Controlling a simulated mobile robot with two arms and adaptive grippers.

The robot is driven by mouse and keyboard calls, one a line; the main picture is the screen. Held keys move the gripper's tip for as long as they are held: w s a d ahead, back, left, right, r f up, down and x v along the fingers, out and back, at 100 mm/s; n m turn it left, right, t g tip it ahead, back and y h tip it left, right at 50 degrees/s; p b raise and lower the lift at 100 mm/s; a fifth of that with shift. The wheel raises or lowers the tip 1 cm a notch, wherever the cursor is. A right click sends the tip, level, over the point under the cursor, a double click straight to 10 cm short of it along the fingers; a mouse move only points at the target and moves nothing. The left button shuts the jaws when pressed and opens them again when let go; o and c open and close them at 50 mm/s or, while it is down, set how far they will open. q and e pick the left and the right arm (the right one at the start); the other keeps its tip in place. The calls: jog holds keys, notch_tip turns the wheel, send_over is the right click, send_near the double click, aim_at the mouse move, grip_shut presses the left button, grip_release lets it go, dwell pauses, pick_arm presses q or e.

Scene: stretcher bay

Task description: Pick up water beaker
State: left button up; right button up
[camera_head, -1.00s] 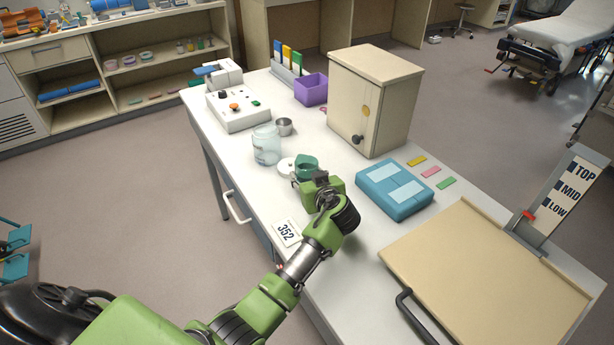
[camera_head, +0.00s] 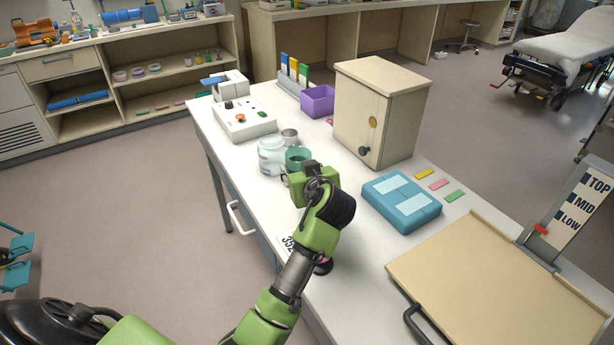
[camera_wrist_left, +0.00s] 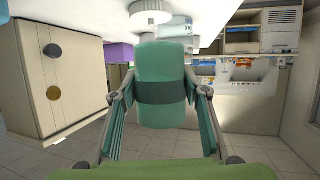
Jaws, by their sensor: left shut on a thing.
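A green beaker (camera_head: 297,155) is above the white table (camera_head: 340,230), in front of a clear glass jar (camera_head: 268,158). Which vessel is the water beaker, I cannot tell for sure. My left gripper (camera_head: 294,174) is shut on the green beaker. In the left wrist view the beaker (camera_wrist_left: 162,58) sits between the two fingers (camera_wrist_left: 160,92), with a dark band around its middle. That view shows the table along the top edge. The beaker's contents are hidden, and I cannot tell its exact height over the table. My right gripper is not in view.
A control box (camera_head: 243,120), a purple bin (camera_head: 318,100) and a beige cabinet (camera_head: 380,110) stand farther back. A blue case (camera_head: 401,199) lies right of my gripper, near a beige board (camera_head: 500,275).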

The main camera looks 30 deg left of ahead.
pick_arm(q)
jog(key=s+a+r+b, duration=0.1)
jog(key=s+a+r, duration=0.3)
jog(key=s, duration=0.4)
jog(key=shift+s+r, duration=0.35)
jog(key=shift+r, duration=0.05)
jog(key=shift+s, duration=0.1)
dwell(0.5)
